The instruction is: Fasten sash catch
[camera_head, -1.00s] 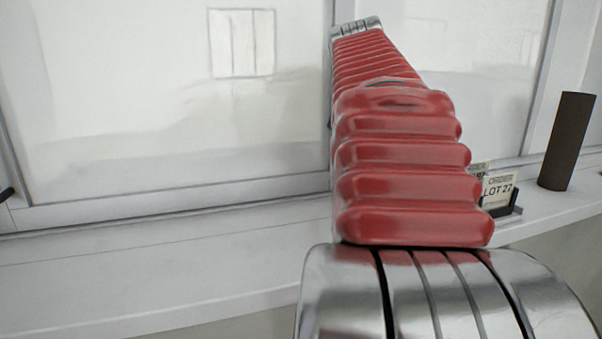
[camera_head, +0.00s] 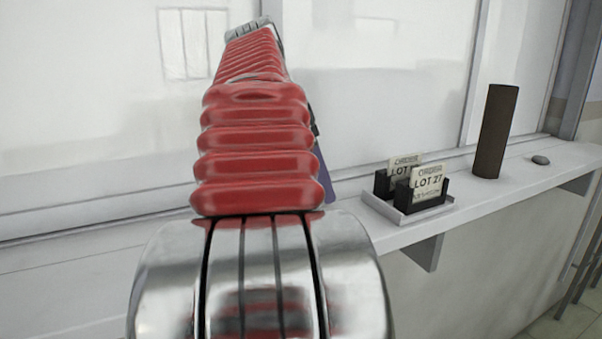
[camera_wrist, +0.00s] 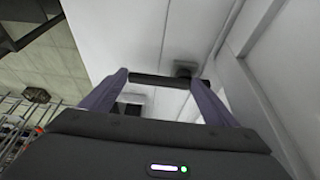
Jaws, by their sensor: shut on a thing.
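In the wrist view my gripper (camera_wrist: 159,77) has its two purple-grey fingers apart, shut on a dark straight bar (camera_wrist: 168,82) that spans between the fingertips. I cannot tell whether this bar is part of the sash catch. In the head view my red and metal arm hides most of the gripper; only a purple sliver (camera_head: 322,178) shows at the arm's right side. The white-framed window (camera_head: 400,80) stands behind the arm. No sash catch can be made out in the head view.
On the white sill (camera_head: 480,203), right of my arm, a tray (camera_head: 400,213) holds cards marked LOT 27 (camera_head: 427,182). A brown cylinder (camera_head: 495,132) stands upright further right, with a small grey stone-like thing (camera_head: 540,160) beyond. A bracket (camera_head: 424,253) juts below the sill.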

